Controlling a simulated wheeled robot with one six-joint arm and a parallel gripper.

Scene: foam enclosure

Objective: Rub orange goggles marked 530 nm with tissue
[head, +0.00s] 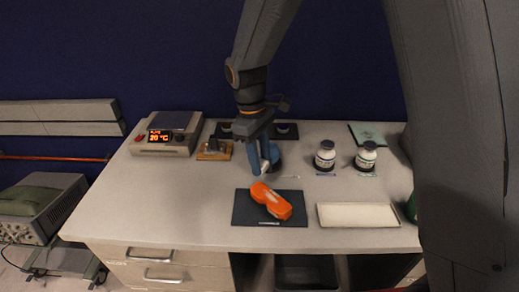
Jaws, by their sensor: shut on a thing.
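The orange goggles (272,203) lie on a dark mat (243,212) near the front of the bench. Their 530 nm marking is too small to read. My gripper (264,168) is above the bench, just behind the goggles and apart from them. Its blue fingers are shut on a small pale thing that looks like the tissue (265,167); the fingers hide most of it.
A hot plate reading 20 °C (168,136) stands at the back left, beside a small wooden block (214,151). A shallow white tray (357,214) lies right of the mat. The bench's left front is clear.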

